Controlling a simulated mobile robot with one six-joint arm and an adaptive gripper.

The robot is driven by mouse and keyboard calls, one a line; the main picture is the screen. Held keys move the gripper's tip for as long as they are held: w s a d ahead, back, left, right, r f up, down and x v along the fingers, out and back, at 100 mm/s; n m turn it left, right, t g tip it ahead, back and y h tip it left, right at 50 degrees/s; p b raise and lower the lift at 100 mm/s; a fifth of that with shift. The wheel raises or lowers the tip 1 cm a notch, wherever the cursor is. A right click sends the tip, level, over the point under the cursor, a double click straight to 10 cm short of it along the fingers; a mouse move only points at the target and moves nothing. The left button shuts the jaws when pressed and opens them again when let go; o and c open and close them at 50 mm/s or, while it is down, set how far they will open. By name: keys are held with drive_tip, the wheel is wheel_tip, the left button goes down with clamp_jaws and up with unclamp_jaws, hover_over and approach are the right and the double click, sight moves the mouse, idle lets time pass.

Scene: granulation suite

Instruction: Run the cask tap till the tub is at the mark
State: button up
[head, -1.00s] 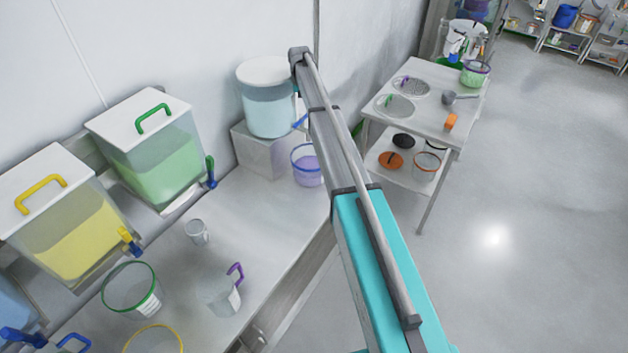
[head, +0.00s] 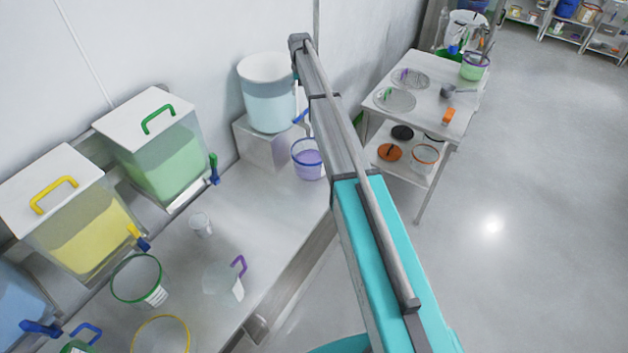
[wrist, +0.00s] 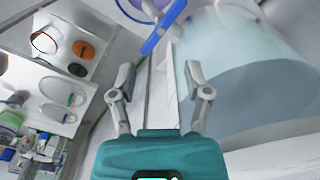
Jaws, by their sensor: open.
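The cask (head: 268,108) is a pale, see-through cylinder with bluish liquid, standing on a block by the wall. Its tap has a blue lever (head: 300,117), partly hidden by my arm in the head view. In the wrist view the blue lever (wrist: 163,27) slants beyond my fingertips, and the cask (wrist: 245,85) fills the right side. The tub (head: 308,160), with a blue-violet rim and purplish contents, stands on the bench below the tap; its mark cannot be made out. My gripper (wrist: 159,76) is open and empty, short of the lever. My arm hides it in the head view.
Green (head: 165,160) and yellow (head: 82,238) lidded dispensers stand along the wall at left. A clear cup (head: 200,225), a purple-handled jug (head: 222,283) and a green-rimmed tub (head: 140,280) are on the bench. A two-tier table (head: 425,115) stands at right; the floor between is clear.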

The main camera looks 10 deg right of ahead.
drive_tip(key=s+a+f+m+b, duration=0.1)
drive_tip(key=s+f+b, duration=0.8)
drive_tip(key=s, duration=0.5)
drive_tip(key=s+f+m+b, duration=0.1)
drive_tip(key=s+f+b, duration=0.8)
drive_tip(key=s, duration=0.5)
drive_tip(key=shift+s+a+f, duration=0.25)
drive_tip(key=shift+a+f, duration=0.15)
drive_tip(key=shift+s, duration=0.1)
drive_tip(key=s+f+n+b, duration=0.1)
drive_tip(key=s+n, duration=0.2)
drive_tip(key=s, duration=1.6)
drive_tip(key=shift+s+a, duration=0.3)
